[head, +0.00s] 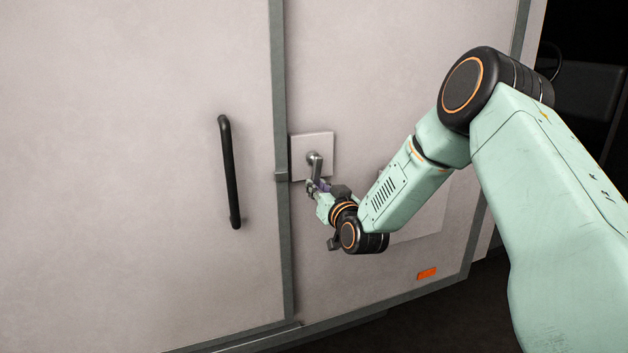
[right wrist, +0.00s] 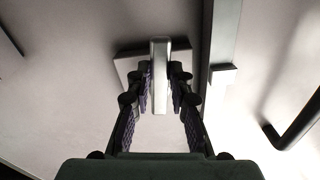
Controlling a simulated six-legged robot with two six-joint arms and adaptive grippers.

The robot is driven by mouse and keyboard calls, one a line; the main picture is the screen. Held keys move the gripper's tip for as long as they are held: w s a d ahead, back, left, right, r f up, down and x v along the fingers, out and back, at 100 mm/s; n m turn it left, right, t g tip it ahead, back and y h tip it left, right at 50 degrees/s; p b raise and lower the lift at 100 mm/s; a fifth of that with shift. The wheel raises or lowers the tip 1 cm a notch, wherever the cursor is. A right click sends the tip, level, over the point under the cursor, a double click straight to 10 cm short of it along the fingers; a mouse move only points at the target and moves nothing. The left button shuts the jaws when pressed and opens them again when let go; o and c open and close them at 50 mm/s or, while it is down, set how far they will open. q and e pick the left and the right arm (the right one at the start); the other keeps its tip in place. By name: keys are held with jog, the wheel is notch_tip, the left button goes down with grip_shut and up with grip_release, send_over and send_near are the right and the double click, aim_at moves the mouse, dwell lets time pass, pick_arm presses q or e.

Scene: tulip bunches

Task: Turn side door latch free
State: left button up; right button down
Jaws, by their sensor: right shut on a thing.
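The side door latch (head: 315,163) is a grey metal lever on a square pale plate (head: 325,143), on the panel right of the grey door seam. In the head view the lever hangs roughly downward, and its lower end is hidden by my gripper. My right gripper (head: 315,187) is shut on the lever. In the right wrist view the latch lever (right wrist: 159,70) stands between the two purple-padded fingers (right wrist: 160,92), with the plate (right wrist: 128,68) behind it. My left gripper is not in view.
A black bar handle (head: 230,172) is on the door panel left of the seam (head: 282,150). An orange marker (head: 427,273) is low on the right panel. Dark floor (head: 420,320) lies below, and a dark gap opens at the far right.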

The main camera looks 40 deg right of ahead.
jog(key=shift+d+r+n+p, duration=0.45)
jog(key=shift+d+n+p, duration=0.15)
jog(key=shift+n, duration=0.2)
jog(key=c, duration=1.5)
grip_release()
jog(key=shift+c, duration=0.2)
jog(key=o, duration=0.3)
jog(key=shift+f, duration=0.25)
jog(key=shift+o, duration=0.2)
jog(key=shift+a, duration=0.1)
jog(key=shift+s+f, duration=0.1)
jog(key=v, duration=1.2)
